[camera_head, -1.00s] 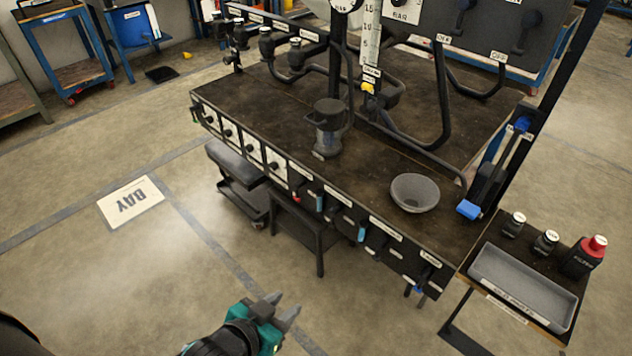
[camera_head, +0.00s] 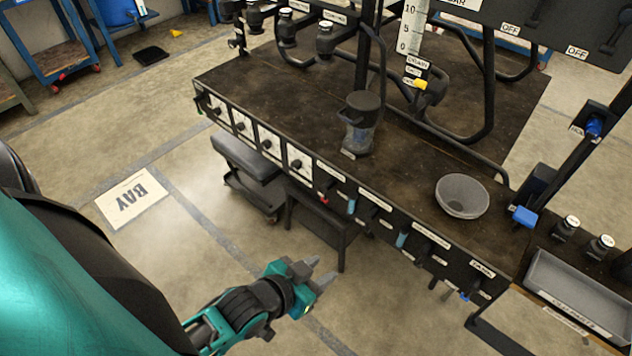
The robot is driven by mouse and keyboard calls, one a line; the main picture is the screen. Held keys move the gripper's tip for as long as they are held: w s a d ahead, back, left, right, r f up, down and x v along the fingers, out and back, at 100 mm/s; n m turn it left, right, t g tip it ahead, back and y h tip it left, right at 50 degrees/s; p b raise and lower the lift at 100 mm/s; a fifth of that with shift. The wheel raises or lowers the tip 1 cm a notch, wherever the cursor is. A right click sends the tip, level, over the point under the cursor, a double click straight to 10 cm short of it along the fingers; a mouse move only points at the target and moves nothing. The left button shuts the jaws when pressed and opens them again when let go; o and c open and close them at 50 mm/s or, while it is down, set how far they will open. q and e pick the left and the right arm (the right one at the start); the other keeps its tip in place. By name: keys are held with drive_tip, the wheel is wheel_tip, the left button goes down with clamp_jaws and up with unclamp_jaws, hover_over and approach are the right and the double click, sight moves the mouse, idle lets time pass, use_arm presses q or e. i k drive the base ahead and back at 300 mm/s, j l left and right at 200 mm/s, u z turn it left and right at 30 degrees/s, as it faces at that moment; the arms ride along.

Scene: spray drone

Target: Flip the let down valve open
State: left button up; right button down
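A row of valves and switches runs along the black front panel (camera_head: 345,185) of the workbench. Their small labels are too blurred to read, so I cannot tell which is the let down valve. The panel has dark handles, a red one (camera_head: 323,197) and blue ones (camera_head: 352,205). A yellow handle (camera_head: 420,84) sits below the sight tube at the back of the bench. My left gripper (camera_head: 325,270) is over the floor in front of the bench, apart from the panel. Its two fingers are spread with nothing between them. My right gripper is out of view.
A dark jug (camera_head: 361,122) and a grey bowl (camera_head: 462,196) stand on the bench. A grey tray (camera_head: 570,292) and small bottles (camera_head: 566,227) are on a side stand at right. Floor at left is open.

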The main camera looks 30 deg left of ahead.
sight(328, 184)
drive_tip(key=j+z, duration=0.35)
drive_tip(key=j, duration=3.3)
